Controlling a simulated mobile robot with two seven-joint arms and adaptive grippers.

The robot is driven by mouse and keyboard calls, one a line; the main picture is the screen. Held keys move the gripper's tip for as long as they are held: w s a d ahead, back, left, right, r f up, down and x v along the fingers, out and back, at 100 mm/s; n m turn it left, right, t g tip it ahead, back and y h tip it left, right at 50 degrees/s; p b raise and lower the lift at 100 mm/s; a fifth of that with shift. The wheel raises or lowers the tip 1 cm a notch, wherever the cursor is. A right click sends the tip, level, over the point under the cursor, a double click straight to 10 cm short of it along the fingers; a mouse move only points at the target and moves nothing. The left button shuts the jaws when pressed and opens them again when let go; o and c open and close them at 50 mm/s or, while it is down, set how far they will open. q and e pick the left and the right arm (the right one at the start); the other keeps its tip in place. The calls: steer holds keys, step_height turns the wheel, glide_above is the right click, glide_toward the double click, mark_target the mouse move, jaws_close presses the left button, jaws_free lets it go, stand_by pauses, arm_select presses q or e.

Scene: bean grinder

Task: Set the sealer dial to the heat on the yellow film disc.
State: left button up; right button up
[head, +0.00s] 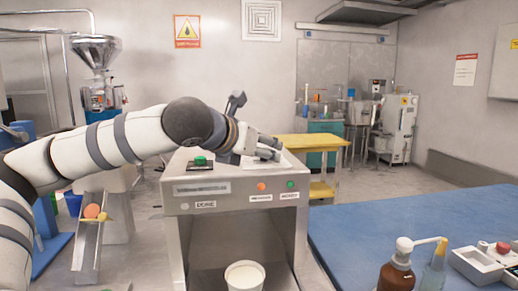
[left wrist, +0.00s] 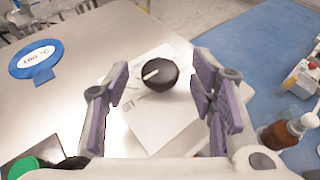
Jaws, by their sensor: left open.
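The black round dial (left wrist: 162,76) sits on a white plate (left wrist: 150,115) on the steel top of the machine (head: 235,186). Its pale pointer line lies on its left side and points left and slightly down in the left wrist view. My left gripper (left wrist: 162,84) is open, its fingers on either side of the dial with gaps visible. In the head view my left gripper (head: 262,150) is over the machine top and hides the dial. A blue disc (left wrist: 37,59) marked 180 °C stands on the steel top. No yellow disc shows in either view.
A green button (head: 200,160) is on the machine top. A blue-topped table (head: 400,225) on the right holds a brown pump bottle (head: 397,270) and a control box (head: 485,262). A white cup (head: 244,276) stands in the machine's opening. A yellow table (head: 312,141) is behind.

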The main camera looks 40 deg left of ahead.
arm_select(q)
steer(key=c, duration=1.1)
steer(key=shift+c, duration=0.2)
steer(key=shift+h, duration=0.3)
steer(key=m+h, duration=0.2)
steer(key=a+m+h, duration=0.1)
steer(key=m+h, duration=0.1)
steer(key=shift+a+m+h, duration=0.15)
steer(key=shift+m+h, duration=0.65)
steer(key=shift+h, duration=0.3)
steer(key=shift+w+a+f+m+g+h+b, duration=0.1)
steer(key=shift+m+g+h+b, duration=0.1)
steer(key=shift+m+h, duration=0.25)
steer(key=shift+w+a+f+m+g+h+b, duration=0.1)
steer(key=shift+m+g+h+b, duration=0.1)
steer(key=shift+m+h, duration=0.2)
steer(key=shift+w+a+f+m+g+h+b, duration=0.1)
steer(key=shift+m+g+h+b, duration=0.5)
steer(key=shift+m+h, duration=0.4)
steer(key=shift+r+m+g+h+b, duration=0.25)
steer(key=shift+m+g+h+b, duration=0.25)
steer(key=shift+m+h+b, duration=0.3)
arm_select(e)
steer(key=s+f+g, duration=0.2)
steer(key=s+f, duration=0.2)
steer(key=shift+s+f, duration=0.25)
steer(key=shift+s, duration=0.1)
